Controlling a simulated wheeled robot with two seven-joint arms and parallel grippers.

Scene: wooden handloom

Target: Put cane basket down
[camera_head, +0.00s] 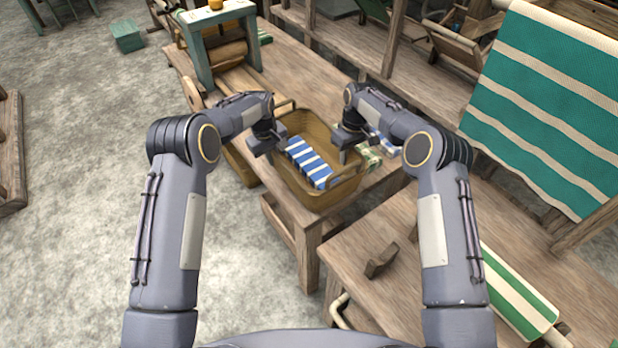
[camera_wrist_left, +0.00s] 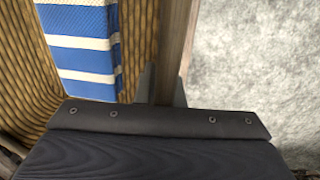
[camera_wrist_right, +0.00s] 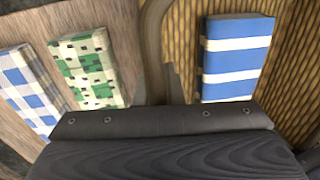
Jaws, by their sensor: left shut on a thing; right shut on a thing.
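The cane basket (camera_head: 312,195) is tan and woven, with a raised handle at its far end and another at its near end. It is at the near end of the wooden table, and I cannot tell whether its base touches the top. A blue and white striped cloth (camera_head: 309,162) lies inside it. My left gripper (camera_head: 272,140) is shut on the basket's left rim (camera_wrist_left: 176,40). My right gripper (camera_head: 343,148) is shut on its right rim (camera_wrist_right: 152,45). The cloth also shows in the left wrist view (camera_wrist_left: 80,45) and the right wrist view (camera_wrist_right: 236,60).
The wooden table (camera_head: 300,60) runs back from the basket. Green-patterned cloth (camera_wrist_right: 88,68) and blue checked cloth (camera_wrist_right: 28,88) lie right of the basket. A teal stand (camera_head: 193,45) is at the back left. A wooden bench (camera_head: 400,285) with a small wooden piece (camera_head: 381,262) is at front right.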

